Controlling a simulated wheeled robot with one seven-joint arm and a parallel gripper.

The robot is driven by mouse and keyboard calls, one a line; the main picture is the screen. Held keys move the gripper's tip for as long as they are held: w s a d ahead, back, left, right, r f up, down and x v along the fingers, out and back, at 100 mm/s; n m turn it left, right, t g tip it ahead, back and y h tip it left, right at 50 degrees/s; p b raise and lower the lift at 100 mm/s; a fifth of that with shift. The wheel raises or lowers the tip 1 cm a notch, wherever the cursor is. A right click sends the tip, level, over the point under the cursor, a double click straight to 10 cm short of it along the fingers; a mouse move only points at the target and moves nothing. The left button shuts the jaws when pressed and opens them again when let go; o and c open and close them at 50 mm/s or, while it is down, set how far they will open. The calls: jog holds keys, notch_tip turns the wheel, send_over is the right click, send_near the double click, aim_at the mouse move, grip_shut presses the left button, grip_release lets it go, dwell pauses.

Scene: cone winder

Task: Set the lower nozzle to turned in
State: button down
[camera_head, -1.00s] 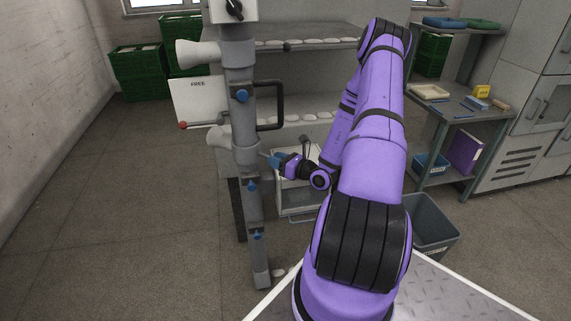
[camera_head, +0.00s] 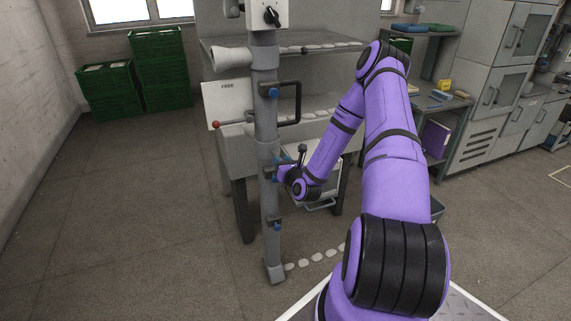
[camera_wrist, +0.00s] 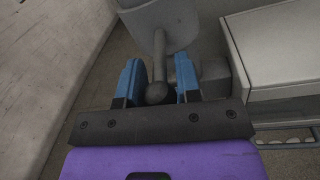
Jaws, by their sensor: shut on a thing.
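The grey upright pipe (camera_head: 265,135) stands at the centre of the head view. The upper nozzle (camera_head: 232,57) is a pale flared cone pointing left from it. The lower nozzle's cone no longer shows on the left side of the pipe; it seems turned behind the pipe or my arm. My gripper (camera_head: 284,168) is at the pipe's lower collar. In the wrist view my gripper (camera_wrist: 158,85) has its blue fingers on either side of a dark ball knob (camera_wrist: 158,94) on a short grey lever (camera_wrist: 159,58). The lever runs up to a rounded grey part (camera_wrist: 163,22).
The machine's shelves (camera_head: 300,84) are behind. Green crates (camera_head: 160,65) stand at the back left. Floor at the left is clear.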

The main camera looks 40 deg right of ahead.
jog(key=shift+w+a+h, duration=0.1)
jog(key=shift+a+h, duration=0.1)
jog(key=shift+h, duration=0.1)
jog(key=c, duration=1.1)
grip_release()
jog(key=v, duration=1)
jog(key=shift+s+a+r, duration=0.1)
jog(key=shift+s, duration=0.25)
